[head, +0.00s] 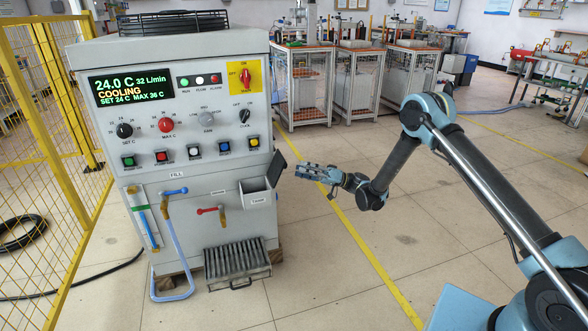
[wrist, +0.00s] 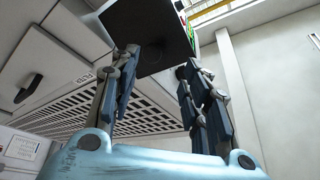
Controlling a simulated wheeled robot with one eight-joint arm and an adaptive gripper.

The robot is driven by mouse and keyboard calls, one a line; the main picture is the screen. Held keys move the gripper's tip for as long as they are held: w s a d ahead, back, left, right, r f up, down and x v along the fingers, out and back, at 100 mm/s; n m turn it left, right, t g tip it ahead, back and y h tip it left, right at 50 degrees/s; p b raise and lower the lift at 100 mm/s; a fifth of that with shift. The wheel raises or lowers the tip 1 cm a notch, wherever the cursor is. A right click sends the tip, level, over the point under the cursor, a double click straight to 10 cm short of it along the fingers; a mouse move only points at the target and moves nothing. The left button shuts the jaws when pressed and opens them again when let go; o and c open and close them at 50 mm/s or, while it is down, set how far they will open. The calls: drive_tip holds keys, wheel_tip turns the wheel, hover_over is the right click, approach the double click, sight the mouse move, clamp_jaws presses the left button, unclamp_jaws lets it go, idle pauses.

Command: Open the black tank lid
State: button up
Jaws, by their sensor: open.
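The black tank lid (head: 277,167) is a dark flat flap at the right edge of the small white tank box (head: 256,197) on the machine's front. It stands tilted up, and the box's top looks uncovered. My gripper (head: 299,170) is open, just right of the lid and pointing left at it. In the wrist view the lid (wrist: 150,25) is a dark square panel beyond my gripper's fingertips (wrist: 160,62). The left fingertip overlaps the panel's lower edge; I cannot tell whether they touch. Nothing shows between the fingers.
The machine (head: 190,75) carries a display, knobs and buttons above the box. A red-handled valve (head: 208,211) is left of the box, and a grated tray (head: 237,264) is below. A yellow mesh fence (head: 75,130) stands at left. The floor right of the machine is clear around my arm.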

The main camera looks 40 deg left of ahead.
drive_tip(key=shift+v, duration=1.55)
